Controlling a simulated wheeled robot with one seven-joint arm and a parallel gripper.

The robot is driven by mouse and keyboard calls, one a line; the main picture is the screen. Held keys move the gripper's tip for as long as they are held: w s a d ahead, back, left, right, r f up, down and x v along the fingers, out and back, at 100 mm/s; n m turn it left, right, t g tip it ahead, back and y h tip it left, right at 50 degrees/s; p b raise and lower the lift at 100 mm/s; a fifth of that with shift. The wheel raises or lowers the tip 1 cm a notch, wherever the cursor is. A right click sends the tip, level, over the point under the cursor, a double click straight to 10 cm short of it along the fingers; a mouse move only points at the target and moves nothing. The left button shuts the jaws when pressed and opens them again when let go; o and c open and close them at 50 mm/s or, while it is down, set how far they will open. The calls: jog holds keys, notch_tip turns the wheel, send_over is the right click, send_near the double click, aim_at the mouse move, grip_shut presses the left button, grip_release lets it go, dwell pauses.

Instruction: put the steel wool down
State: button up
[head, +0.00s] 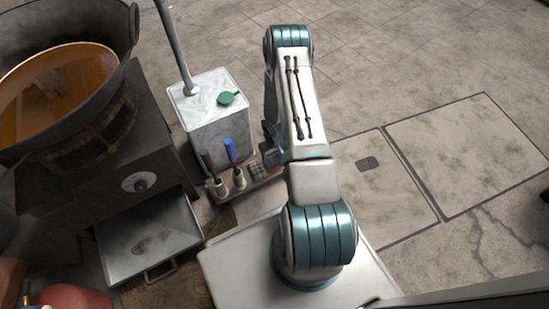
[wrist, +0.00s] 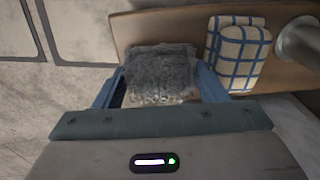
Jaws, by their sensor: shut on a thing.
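The steel wool (wrist: 160,72) is a grey, fuzzy block in the wrist view. It sits between the two blue fingers of my gripper (wrist: 155,85), which is shut on it. The wool is over the left part of a wooden board (wrist: 128,32); I cannot tell whether it touches the board. In the head view my gripper (head: 269,154) is low at the right end of the small board (head: 247,194), beside the white block. The wool is not clearly seen there.
A blue-checked folded cloth (wrist: 238,45) lies on the board just right of the wool. Two upright handled things, one blue-topped (head: 230,151), stand on the board. A white block (head: 215,120) stands behind. A stove with a large pan (head: 120,60) and open drawer (head: 150,238) is left.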

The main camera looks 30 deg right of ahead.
jog(key=shift+f, duration=0.2)
jog(key=o, duration=0.7)
jog(key=shift+r, duration=0.1)
jog(key=shift+o, duration=0.2)
